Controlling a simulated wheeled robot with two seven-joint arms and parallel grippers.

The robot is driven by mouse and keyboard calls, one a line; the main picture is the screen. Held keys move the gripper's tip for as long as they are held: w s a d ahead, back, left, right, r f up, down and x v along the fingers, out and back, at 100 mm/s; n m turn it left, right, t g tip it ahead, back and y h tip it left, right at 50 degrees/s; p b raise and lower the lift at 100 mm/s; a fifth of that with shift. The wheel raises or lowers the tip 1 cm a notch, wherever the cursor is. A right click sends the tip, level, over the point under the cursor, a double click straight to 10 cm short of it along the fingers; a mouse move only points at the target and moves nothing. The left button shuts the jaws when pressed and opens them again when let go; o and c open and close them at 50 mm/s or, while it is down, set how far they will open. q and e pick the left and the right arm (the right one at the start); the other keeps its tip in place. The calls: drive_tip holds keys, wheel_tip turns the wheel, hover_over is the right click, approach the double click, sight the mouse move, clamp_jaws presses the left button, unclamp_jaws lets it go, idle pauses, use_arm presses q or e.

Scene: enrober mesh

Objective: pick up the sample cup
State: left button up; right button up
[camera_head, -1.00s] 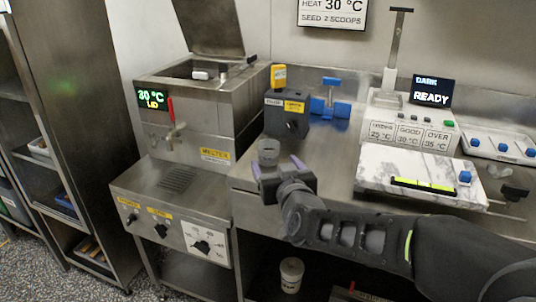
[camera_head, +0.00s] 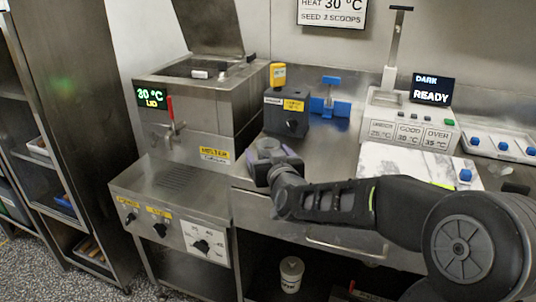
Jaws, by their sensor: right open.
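The sample cup (camera_head: 267,146) is a small grey, translucent cup near the left end of the steel counter. My right gripper (camera_head: 268,152) is at the cup, with its fingers open on either side of it. The gripper and wrist hide the cup's lower part, and I cannot tell whether the fingers touch it. My left gripper is out of view.
The melter (camera_head: 200,105), with a tap and raised lid, stands left of the cup. A white tub (camera_head: 291,274) sits below.

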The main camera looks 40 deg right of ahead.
drive_tip(key=shift+c, duration=0.2)
idle(0.4)
drive_tip(key=c, duration=1.5)
drive_tip(key=shift+o, duration=0.2)
drive_tip(key=shift+r, duration=0.15)
wheel_tip(320, 180, up, 10)
drive_tip(key=p, duration=0.3)
